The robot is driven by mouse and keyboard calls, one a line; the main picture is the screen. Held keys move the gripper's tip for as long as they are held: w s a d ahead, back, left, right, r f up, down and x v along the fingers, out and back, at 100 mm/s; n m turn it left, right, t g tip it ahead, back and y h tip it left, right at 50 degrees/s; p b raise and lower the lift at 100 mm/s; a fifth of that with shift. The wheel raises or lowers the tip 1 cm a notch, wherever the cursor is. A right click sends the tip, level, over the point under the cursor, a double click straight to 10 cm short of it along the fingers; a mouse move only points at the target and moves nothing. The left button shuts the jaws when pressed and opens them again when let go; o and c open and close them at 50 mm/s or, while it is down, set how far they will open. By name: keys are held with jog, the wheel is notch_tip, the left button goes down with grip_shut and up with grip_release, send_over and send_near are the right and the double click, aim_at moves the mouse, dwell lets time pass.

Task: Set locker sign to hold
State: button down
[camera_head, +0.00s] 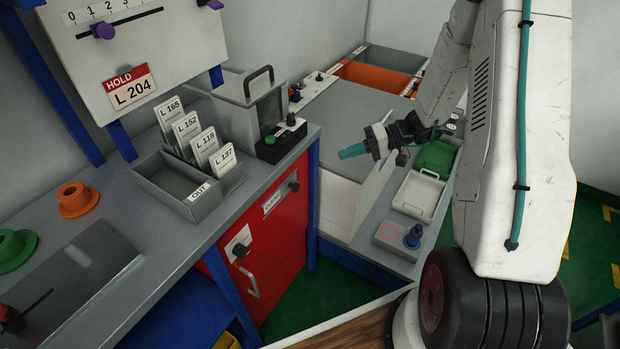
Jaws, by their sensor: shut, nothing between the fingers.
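The red locker (286,235) stands under the near counter, with its door closed and a pale handle (251,283) on it. A small white sign (272,203) is on its upper front; its lettering is too small to read surely but looks like "CLEAR". A dark knob (293,186) sits to the right of the sign. A white plate with a dark knob (240,250) is lower left on the door. My gripper (352,151) is shut and empty, its teal tip pointing left, in the air to the right of the locker and apart from it.
A red and white "HOLD L 204" tag (132,88) hangs on the upper board. The counter holds a grey tray (177,187) marked OUT, several numbered cards and a grey bin (235,110). A lower bench (350,112) stands behind. Green floor (310,295) shows in front of the locker.

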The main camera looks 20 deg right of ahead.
jog(key=f, duration=0.1)
jog(key=d+f, duration=0.1)
jog(key=f+t, duration=0.1)
jog(key=shift+w+d+m, duration=0.25)
jog(key=shift+w+m, duration=0.05)
jog(key=shift+w, duration=0.1)
send_near(292, 183)
jog(key=w+a+f, duration=0.1)
jog(key=w+a, duration=0.1)
jog(key=a, duration=0.1)
jog(key=shift+s+a+f, duration=0.25)
jog(key=shift+a+f, duration=0.15)
jog(key=shift+a, duration=0.1)
